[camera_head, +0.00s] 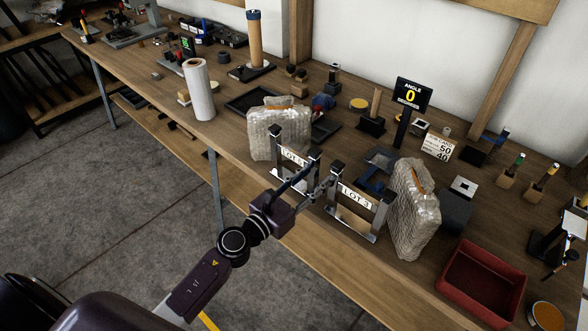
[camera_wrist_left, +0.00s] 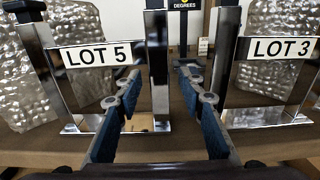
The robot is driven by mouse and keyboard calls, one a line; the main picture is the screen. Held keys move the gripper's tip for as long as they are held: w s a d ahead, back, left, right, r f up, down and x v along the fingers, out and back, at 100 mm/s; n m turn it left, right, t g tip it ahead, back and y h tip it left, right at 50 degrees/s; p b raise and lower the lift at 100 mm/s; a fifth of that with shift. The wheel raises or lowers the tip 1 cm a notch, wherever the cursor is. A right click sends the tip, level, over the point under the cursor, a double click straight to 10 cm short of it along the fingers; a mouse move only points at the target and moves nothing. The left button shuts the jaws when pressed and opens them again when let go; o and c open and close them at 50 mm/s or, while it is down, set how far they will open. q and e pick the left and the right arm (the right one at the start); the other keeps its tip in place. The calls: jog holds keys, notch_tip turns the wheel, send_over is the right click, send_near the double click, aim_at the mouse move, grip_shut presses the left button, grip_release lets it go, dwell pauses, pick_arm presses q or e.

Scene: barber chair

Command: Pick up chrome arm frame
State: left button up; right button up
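Two chrome arm frames with black-capped posts stand at the bench's front edge. One bears a LOT 5 plate (camera_head: 292,158), also in the left wrist view (camera_wrist_left: 97,54). The other, to its right, bears a LOT 3 plate (camera_head: 357,197), also in the left wrist view (camera_wrist_left: 280,48). My left gripper (camera_head: 321,174) is open in front of them. In the left wrist view its blue-padded fingers (camera_wrist_left: 160,77) are spread, and the LOT 5 frame's right post shows between them. I cannot tell whether the tips reach past the post. My right gripper is not in view.
Bubble-wrapped parcels stand behind the LOT 5 frame (camera_head: 262,135) and right of the LOT 3 frame (camera_head: 412,215). An angle display (camera_head: 410,95) stands behind. A red tray (camera_head: 482,285) lies at right. A white roll (camera_head: 199,90) stands at left. The wooden bench (camera_head: 232,128) is crowded.

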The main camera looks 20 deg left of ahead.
pick_arm(q)
grip_shut()
jog(key=shift+r, duration=0.1)
dwell(0.3)
jog(key=shift+w+r, duration=0.1)
jog(key=shift+r+p, duration=0.85)
notch_tip(320, 180, up, 18)
jog(key=p, duration=1.7)
jog(key=shift+p, duration=0.3)
